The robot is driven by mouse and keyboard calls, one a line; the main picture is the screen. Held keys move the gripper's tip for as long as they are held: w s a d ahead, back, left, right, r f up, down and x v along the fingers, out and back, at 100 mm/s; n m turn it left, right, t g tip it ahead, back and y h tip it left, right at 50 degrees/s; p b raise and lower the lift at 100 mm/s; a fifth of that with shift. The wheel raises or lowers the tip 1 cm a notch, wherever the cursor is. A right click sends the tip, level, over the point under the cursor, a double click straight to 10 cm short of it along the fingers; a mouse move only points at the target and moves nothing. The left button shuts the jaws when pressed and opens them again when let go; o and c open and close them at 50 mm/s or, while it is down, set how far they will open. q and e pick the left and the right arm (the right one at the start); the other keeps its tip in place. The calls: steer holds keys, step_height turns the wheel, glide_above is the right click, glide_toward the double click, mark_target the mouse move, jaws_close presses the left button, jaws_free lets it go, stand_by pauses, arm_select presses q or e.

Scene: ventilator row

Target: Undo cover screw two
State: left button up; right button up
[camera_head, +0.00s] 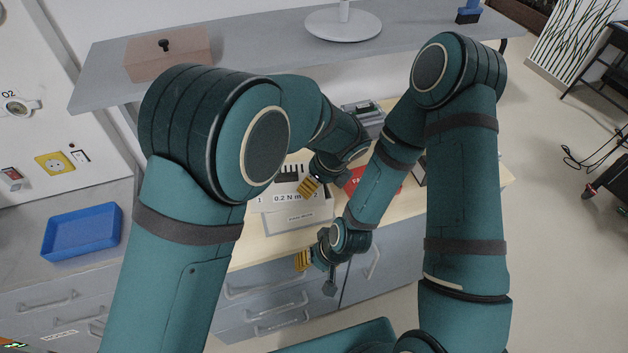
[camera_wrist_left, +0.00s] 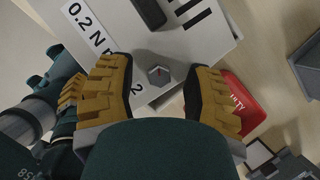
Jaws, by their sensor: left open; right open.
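The grey-white device (camera_head: 297,216) lies on the wooden worktop, with a "0.2 N m" label and black slots on its cover. In the left wrist view, a grey hexagonal screw head (camera_wrist_left: 159,74) stands on the cover (camera_wrist_left: 205,42) beside the printed "2". My left gripper (camera_head: 308,187) is over the cover's right part and hides this screw in the head view. In the left wrist view my left gripper (camera_wrist_left: 160,88) is open, its yellow fingers on either side of the screw head, not closed on it. My right gripper (camera_head: 303,261) is open and empty in front of the worktop edge.
A red tray (camera_head: 356,180) lies right of the device, partly hidden by my right arm. A blue tray (camera_head: 82,232) stands on the left counter. A grey shelf (camera_head: 262,52) runs behind, carrying a pinkish box (camera_head: 170,58). Drawers (camera_head: 262,310) are below the worktop.

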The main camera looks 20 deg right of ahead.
arm_select(q)
jaws_close()
steer(key=shift+n, duration=0.5)
stand_by(0.5)
steer(key=n+g+y, duration=0.1)
steer(key=n, duration=0.2)
steer(key=shift+p, duration=0.35)
steer(key=n+g, duration=0.1)
steer(key=n, duration=0.2)
steer(key=shift+n+g, duration=0.3)
steer(key=shift+n, duration=0.1)
steer(key=n+g, duration=0.1)
steer(key=n, duration=0.2)
steer(key=shift+n+y+p, duration=0.3)
steer(key=shift+y+p, duration=0.05)
steer(key=shift+y, duration=0.05)
steer(key=shift+n+g, duration=1)
steer(key=shift+n, duration=1)
steer(key=shift+h, duration=0.3)
